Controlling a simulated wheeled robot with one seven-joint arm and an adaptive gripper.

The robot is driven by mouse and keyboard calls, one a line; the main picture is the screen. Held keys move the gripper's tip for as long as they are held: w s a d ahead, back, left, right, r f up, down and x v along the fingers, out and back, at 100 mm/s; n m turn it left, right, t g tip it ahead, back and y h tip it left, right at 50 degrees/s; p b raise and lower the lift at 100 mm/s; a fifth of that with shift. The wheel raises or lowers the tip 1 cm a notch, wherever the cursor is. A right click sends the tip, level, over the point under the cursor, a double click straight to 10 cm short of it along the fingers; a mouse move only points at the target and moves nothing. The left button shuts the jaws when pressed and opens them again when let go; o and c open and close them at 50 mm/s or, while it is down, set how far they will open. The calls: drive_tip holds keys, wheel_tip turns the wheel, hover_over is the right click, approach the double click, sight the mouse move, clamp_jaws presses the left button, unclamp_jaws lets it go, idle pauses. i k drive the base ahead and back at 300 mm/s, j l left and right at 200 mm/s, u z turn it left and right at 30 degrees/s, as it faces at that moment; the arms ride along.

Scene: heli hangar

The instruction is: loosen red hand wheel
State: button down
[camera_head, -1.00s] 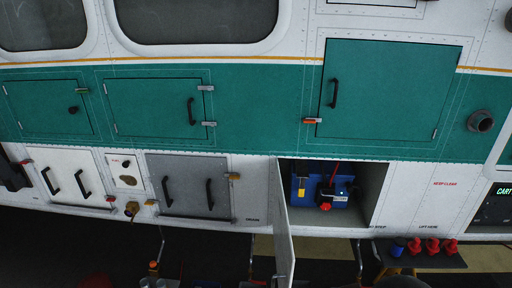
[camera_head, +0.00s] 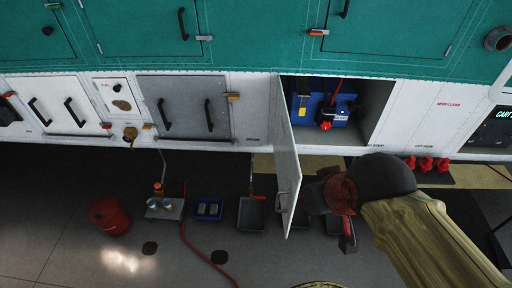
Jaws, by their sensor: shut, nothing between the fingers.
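A small red hand wheel (camera_head: 325,126) shows on the front of a blue box (camera_head: 309,108) inside the open compartment (camera_head: 371,103) in the aircraft's lower side. The compartment door (camera_head: 287,165) stands swung out toward me. My gripper (camera_head: 347,242) is at the right of the middle, below the compartment and just right of the door's lower end. It is shut and empty, pointing down, and is apart from the hand wheel. My own arm hides part of the floor.
Several red knob-like parts (camera_head: 426,164) sit on a dark shelf at the right. Below the aircraft are a red bucket (camera_head: 110,216), a blue tray (camera_head: 208,210), a grey tray (camera_head: 252,213) and a red hose (camera_head: 198,250). The floor at the lower left is mostly clear.

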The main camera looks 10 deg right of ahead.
sight(325, 125)
drive_tip(key=i+j+z, duration=0.5)
drive_tip(key=j+z, duration=0.15)
drive_tip(key=i+j+z, duration=0.15)
drive_tip(key=j+z, duration=0.2)
